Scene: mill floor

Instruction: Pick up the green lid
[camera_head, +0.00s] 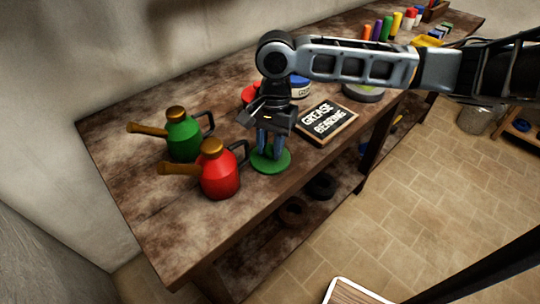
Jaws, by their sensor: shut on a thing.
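The green lid (279,165) is a flat round disc on the wooden workbench (130,210), close to the red oil can. My gripper (269,152) points down over the middle of the lid. Its fingers are closed on the lid's centre, which they mostly hide. I cannot tell whether the lid rests on the bench or is slightly raised.
A red oil can (221,177) stands just left of the lid, and a green oil can (183,138) farther left. A "GREASE BEARING" sign (327,122) lies to the right. A red round thing (250,94) and a blue-and-white tin (301,87) are behind my gripper. Bare bench lies at the left.

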